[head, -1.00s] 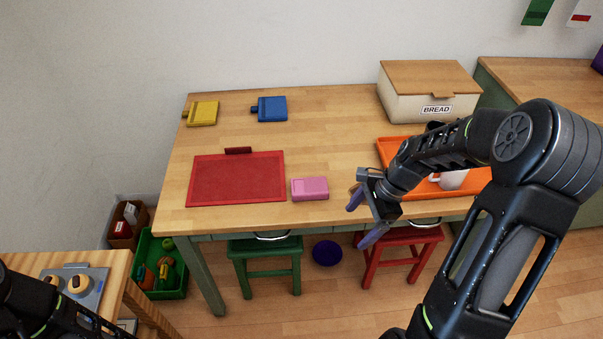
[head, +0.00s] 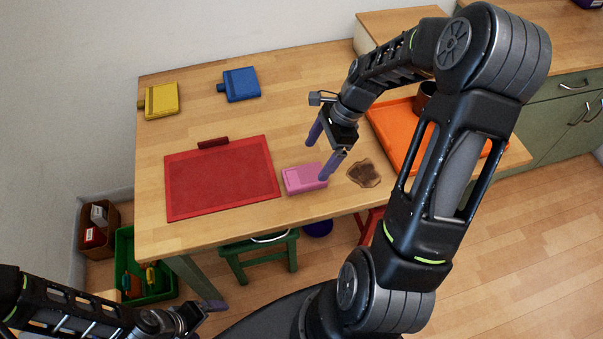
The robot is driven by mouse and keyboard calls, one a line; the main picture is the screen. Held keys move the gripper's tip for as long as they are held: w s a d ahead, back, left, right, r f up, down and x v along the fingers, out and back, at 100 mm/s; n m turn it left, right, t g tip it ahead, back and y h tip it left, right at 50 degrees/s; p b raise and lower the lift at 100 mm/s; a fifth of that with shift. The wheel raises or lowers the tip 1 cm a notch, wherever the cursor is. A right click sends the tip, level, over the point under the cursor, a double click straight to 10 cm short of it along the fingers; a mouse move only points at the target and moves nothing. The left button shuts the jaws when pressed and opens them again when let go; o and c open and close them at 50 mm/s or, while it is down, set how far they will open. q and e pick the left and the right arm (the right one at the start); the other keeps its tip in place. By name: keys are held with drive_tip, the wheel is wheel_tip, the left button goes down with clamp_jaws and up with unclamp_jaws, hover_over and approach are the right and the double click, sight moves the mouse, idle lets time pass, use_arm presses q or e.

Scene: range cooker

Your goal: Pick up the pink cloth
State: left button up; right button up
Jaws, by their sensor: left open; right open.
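The pink cloth (head: 300,179), a small folded block, lies on the wooden table near its front edge, just right of the red mat (head: 222,180). My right gripper (head: 320,158) is open above the cloth's right side, with its purple fingers apart and pointing down toward it. One finger overlaps the cloth's right end in the picture; I cannot tell whether it touches. My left gripper (head: 209,318) is low at the bottom of the view, in front of the table and away from the cloth, open and empty.
An orange tray (head: 398,135) is farther right, partly behind my arm. A green stool (head: 259,257) stands under the front edge.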

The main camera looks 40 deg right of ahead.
sight(306, 175)
drive_tip(key=shift+f, duration=0.1)
drive_tip(key=shift+x, duration=1.25)
drive_tip(key=p+x, duration=0.1)
drive_tip(key=x, duration=0.4)
drive_tip(key=shift+w+f, duration=0.1)
drive_tip(key=shift+w, duration=0.05)
drive_tip(key=shift+c, duration=0.3)
drive_tip(key=c, duration=1.4)
